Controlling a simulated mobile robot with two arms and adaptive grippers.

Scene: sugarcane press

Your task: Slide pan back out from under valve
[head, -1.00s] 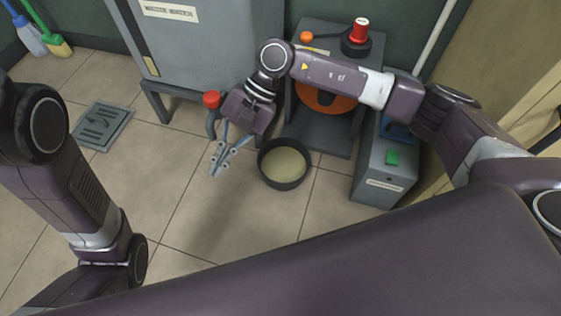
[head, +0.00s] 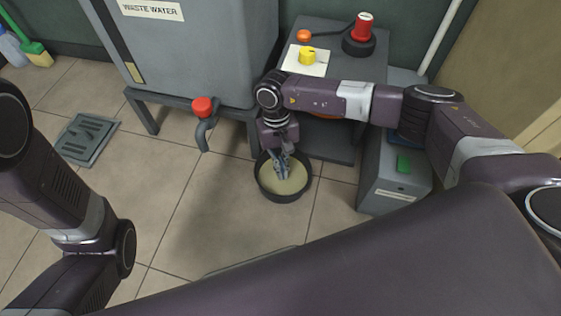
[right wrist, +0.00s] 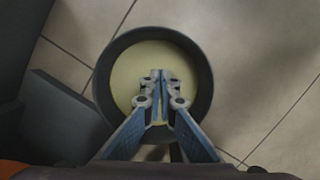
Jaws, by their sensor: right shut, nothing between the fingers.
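The pan (head: 283,198) is a round, dark pan with pale yellowish liquid in it. It stands on the tiled floor, to the right of and in front of the red-handled valve (head: 203,107), not under it. My right gripper (head: 281,173) is shut and empty, pointing down over the pan. In the right wrist view the shut fingertips (right wrist: 160,80) overlap the pan's middle, and the pan's dark rim (right wrist: 207,78) shows around them. I cannot tell whether the fingertips touch the liquid. My left gripper is out of view.
The grey waste water tank (head: 205,55) stands on legs behind the valve. The press (head: 330,45), with red and yellow knobs, is behind the pan. A floor drain (head: 88,139) lies left; floor between is clear.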

